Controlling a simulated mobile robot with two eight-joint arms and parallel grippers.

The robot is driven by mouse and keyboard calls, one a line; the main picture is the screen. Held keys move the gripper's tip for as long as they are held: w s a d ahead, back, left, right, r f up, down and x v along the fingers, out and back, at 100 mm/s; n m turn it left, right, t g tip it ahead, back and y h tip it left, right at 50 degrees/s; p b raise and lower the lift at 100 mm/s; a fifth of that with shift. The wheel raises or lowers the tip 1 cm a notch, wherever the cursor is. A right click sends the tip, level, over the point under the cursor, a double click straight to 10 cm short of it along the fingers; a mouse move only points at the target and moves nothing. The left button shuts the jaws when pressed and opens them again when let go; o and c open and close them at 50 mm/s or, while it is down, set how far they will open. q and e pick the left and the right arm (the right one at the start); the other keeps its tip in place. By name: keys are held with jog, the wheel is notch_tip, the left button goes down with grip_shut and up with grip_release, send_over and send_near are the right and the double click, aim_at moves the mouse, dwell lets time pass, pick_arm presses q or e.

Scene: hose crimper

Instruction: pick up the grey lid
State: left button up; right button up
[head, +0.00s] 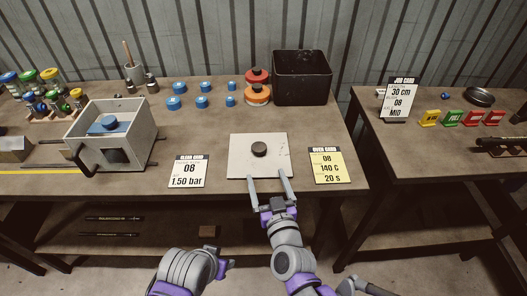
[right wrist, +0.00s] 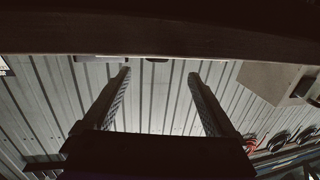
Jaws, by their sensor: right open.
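The grey lid (head: 240,163) is a flat, light grey square plate with a round dark knob (head: 259,149) at its middle. It lies flat near the front edge of the table in the head view. My right gripper (head: 267,176) is open, with its two long fingers pointing away at the lid's front edge. In the head view I see nothing between the fingers; whether they touch the lid I cannot tell. The right wrist view shows the spread fingers (right wrist: 159,75) with nothing held. My left arm is folded at the bottom; its fingers cannot be made out.
An open grey box (head: 141,118) with a blue part inside stands at the left. A white card (head: 188,171) and a yellow card (head: 328,165) flank the lid.

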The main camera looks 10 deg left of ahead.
aim_at(261, 155)
jog(key=x, duration=0.4)
jog(key=shift+s, duration=0.1)
jog(key=x, duration=0.5)
jog(key=shift+w+r, duration=0.1)
jog(key=shift+w, duration=0.35)
grip_shut()
